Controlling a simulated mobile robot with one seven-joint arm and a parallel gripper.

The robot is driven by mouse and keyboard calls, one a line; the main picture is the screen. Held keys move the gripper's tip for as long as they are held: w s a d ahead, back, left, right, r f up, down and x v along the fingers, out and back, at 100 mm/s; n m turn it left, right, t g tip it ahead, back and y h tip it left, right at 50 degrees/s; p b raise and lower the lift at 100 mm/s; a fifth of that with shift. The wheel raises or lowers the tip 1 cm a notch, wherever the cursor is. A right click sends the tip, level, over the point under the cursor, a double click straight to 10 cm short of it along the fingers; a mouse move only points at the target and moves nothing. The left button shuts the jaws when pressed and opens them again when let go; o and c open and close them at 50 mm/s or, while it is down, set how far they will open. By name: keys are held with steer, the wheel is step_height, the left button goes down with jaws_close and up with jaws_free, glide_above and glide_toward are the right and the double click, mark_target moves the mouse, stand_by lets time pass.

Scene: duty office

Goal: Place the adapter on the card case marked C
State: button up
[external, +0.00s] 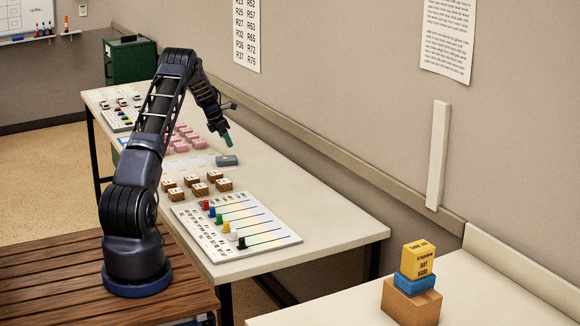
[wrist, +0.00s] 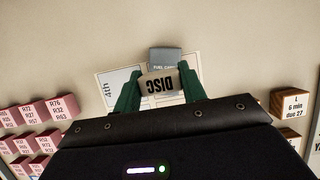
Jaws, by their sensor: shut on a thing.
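My gripper (external: 227,139) has green fingers and is above the long table, over a small grey block. I see no label that says adapter. Just beyond it is the grey case (wrist: 165,57), with small lettering that I cannot read surely; it also shows in the external view (external: 227,160). The held block appears apart from the case, but the gap is hard to judge. I cannot make out a C mark on any case.
A pale sheet (wrist: 112,86) marked "4th" lies under the gripper. Pink blocks (wrist: 62,106) stand to one side and brown labelled blocks (wrist: 290,103) to the other. A white board (external: 238,228) with coloured pegs lies nearer. The wall strip (external: 300,130) runs behind the table.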

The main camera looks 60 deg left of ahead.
mark_target(224, 144)
steer(key=shift+f, duration=2.15)
steer(key=shift+f, duration=0.1)
steer(key=o, duration=0.9)
steer(key=shift+o, duration=0.2)
steer(key=v, duration=1.2)
